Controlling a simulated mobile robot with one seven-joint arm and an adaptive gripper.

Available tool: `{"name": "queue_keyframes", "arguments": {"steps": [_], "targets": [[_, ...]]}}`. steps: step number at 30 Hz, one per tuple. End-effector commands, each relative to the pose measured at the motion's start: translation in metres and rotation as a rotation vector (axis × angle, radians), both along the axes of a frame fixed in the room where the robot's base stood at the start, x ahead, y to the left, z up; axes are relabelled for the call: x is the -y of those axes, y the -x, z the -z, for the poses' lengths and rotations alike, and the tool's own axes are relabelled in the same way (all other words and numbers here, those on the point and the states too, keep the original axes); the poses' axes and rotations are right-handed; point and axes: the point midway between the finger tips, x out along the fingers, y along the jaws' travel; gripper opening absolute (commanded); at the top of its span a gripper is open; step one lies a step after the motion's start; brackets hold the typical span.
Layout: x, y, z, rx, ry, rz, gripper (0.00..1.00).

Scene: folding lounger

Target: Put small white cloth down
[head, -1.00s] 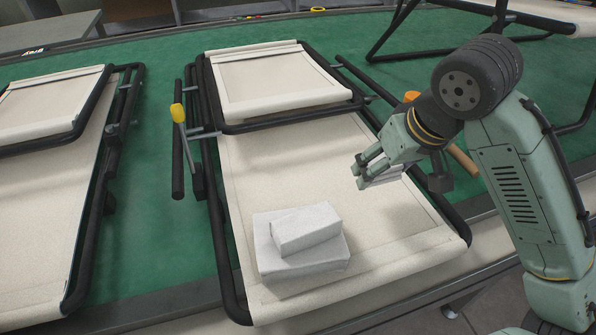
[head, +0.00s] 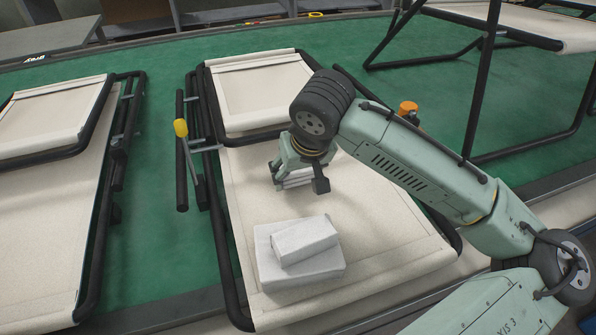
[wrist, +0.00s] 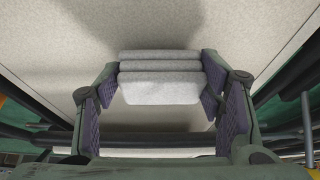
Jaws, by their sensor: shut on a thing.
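My gripper (wrist: 160,100) is shut on a small white cloth (wrist: 160,82), folded in layers, with a finger at each side in the wrist view. In the head view my gripper (head: 292,172) and the partly hidden cloth (head: 298,180) are over the middle of the central lounger's cream fabric (head: 385,215), behind a stack of white cloths. The stack has a smaller folded cloth (head: 305,240) on top of a larger one (head: 290,285). A shadow lies on the fabric near the held cloth; I cannot tell how high it is.
The central lounger's folded headrest (head: 255,85) is raised just behind my gripper. A yellow-capped lever (head: 181,128) stands at its left and an orange knob (head: 408,107) at its right. Another lounger (head: 50,200) lies to the left. Fabric right of the stack is clear.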

Motion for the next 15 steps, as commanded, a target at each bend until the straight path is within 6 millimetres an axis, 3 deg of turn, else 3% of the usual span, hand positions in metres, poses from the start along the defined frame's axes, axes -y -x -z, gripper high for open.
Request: {"name": "queue_keyframes", "arguments": {"steps": [14, 15], "targets": [[-0.0001, 0.0001, 0.0126, 0.001, -0.001, -0.001, 0.31], [0.0000, 0.0001, 0.0110, 0.001, -0.001, -0.001, 0.64]]}}
